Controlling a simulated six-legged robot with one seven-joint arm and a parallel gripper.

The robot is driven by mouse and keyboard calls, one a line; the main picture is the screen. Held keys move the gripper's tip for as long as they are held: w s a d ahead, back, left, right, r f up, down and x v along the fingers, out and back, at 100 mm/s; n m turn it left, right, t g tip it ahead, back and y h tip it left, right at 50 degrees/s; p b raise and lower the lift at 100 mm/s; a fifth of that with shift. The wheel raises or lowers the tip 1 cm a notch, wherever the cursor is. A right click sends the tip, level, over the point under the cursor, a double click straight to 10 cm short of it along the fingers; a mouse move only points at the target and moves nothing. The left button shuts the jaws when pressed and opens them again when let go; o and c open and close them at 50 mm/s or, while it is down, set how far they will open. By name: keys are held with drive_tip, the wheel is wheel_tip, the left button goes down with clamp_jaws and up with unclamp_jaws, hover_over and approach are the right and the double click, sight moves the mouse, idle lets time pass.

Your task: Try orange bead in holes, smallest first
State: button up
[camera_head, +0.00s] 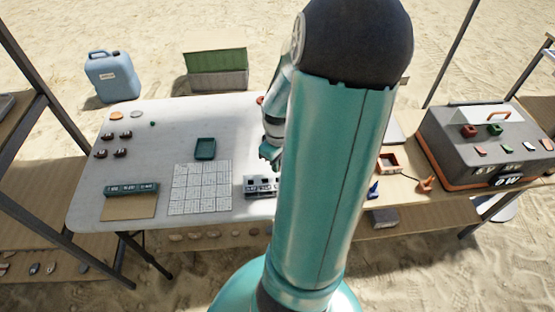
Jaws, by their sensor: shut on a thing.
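My gripper (268,157) is partly in view over the table, left of my big teal arm link. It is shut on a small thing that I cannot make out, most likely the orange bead. A light grey block with dark holes (260,186) lies near the table's front edge, just below my gripper in the picture. Its right end is hidden behind my arm. My gripper looks apart from the block, but its height is hard to judge. The sizes of the holes are too small to tell.
The white table (165,150) holds a green tray (205,149), a white grid sheet (201,188), a teal labelled strip (131,188) and several dark small pieces at left. A grey case (485,145) and an orange-rimmed box (389,163) stand at right. The table's middle left is clear.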

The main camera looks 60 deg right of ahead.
drive_tip(key=shift+s+f, duration=0.25)
drive_tip(key=shift+f, duration=0.25)
drive_tip(key=shift+w+f, duration=0.15)
drive_tip(key=shift+f, duration=1.4)
drive_tip(key=shift+f, duration=0.15)
idle(0.5)
drive_tip(key=o, duration=1.3)
drive_tip(key=shift+c, duration=0.2)
